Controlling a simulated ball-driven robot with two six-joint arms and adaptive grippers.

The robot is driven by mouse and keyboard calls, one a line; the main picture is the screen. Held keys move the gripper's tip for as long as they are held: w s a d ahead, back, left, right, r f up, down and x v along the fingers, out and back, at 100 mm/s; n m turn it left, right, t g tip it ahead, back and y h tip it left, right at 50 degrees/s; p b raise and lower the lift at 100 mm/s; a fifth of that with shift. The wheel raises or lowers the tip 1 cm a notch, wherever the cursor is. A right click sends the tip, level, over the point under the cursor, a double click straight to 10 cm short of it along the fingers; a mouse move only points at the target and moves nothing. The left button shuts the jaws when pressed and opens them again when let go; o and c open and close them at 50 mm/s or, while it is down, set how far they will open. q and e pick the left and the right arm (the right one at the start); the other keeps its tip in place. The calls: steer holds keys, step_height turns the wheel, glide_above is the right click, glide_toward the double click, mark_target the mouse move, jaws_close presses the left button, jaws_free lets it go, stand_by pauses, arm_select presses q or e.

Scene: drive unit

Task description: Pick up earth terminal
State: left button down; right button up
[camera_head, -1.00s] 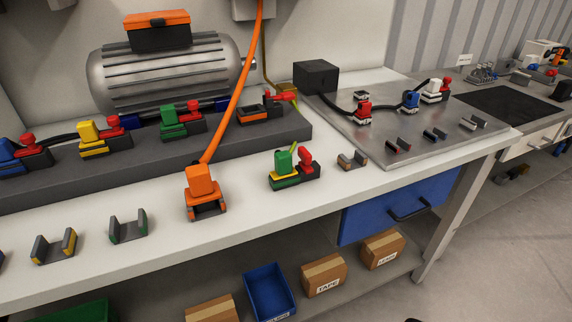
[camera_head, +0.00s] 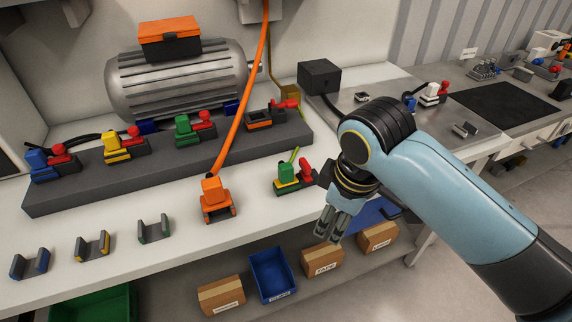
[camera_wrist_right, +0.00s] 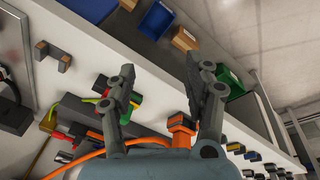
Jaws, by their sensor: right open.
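The earth terminal, a green and yellow plug body with a red lever on a dark base (camera_head: 288,178), stands on the white bench top near its front edge, with a thin yellow-green wire behind it. In the right wrist view the green and red terminal (camera_wrist_right: 103,104) is partly covered by the left finger. My right gripper (camera_head: 328,235) is just right of and in front of the terminal, beyond the bench's front edge, pointing down. It is open and empty, with its fingers spread in the wrist view (camera_wrist_right: 160,70). My left gripper is not in view.
An orange plug (camera_head: 216,198) with a thick orange cable stands left of the terminal. Empty cradles (camera_head: 153,229) line the bench front. A grey block (camera_head: 80,188) with coloured plugs lies behind. Boxes and a blue bin (camera_head: 272,272) sit on the lower shelf.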

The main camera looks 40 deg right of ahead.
mark_target(288, 164)
steer(key=w+d+r+n+g, duration=0.1)
steer(key=w+r+n, duration=0.1)
steer(key=w, duration=0.4)
steer(key=w+r+n+g, duration=0.1)
steer(key=w+r+n, duration=0.1)
steer(key=w+n, duration=0.2)
steer(key=w+d+r+n+g+y, duration=0.1)
steer(key=w+r+n, duration=0.1)
steer(key=w, duration=0.5)
steer(key=shift+w+d+r+n+p, duration=0.35)
steer(key=shift+r+n, duration=0.05)
steer(key=shift+n, duration=0.5)
steer(key=shift+w+f, duration=0.1)
steer(key=shift+f, duration=0.05)
steer(key=f, duration=0.4)
steer(key=shift+s, duration=0.2)
steer(key=shift+w+a+f+p, duration=0.1)
steer(key=shift+f+p, duration=0.4)
steer(key=shift+f, duration=2.6)
jaws_close()
